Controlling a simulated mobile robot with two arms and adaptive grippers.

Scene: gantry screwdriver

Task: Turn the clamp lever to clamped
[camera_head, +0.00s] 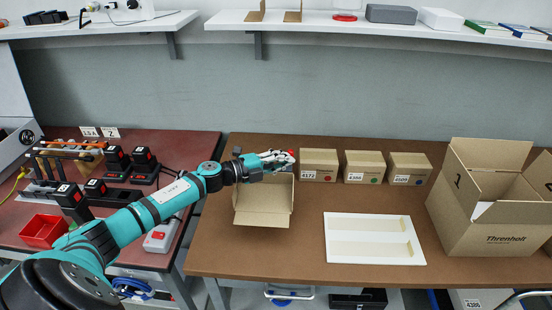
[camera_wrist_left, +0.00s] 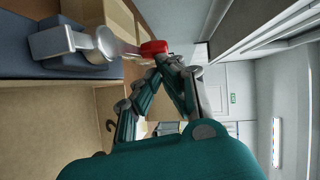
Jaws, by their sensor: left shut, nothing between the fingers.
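The clamp lever shows in the left wrist view as a silver arm with a red knob (camera_wrist_left: 153,48), running from a round silver pivot (camera_wrist_left: 105,42) on a grey-blue mount. My left gripper (camera_wrist_left: 166,64) is shut with nothing between its fingers. Its fingertips are right beside the red knob; whether they touch it I cannot tell. In the head view my left gripper (camera_head: 289,159) is above the back of an open carton (camera_head: 262,218), with a bit of red at its tip. The gripper and arm hide most of the clamp there. My right gripper is not in view.
Several small labelled cartons (camera_head: 318,164) stand right of the gripper along the back of the brown table (camera_head: 350,278). A white board (camera_head: 374,252) lies in front of them. A large open box (camera_head: 485,240) stands at the right. A red-topped bench with tools is at the left.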

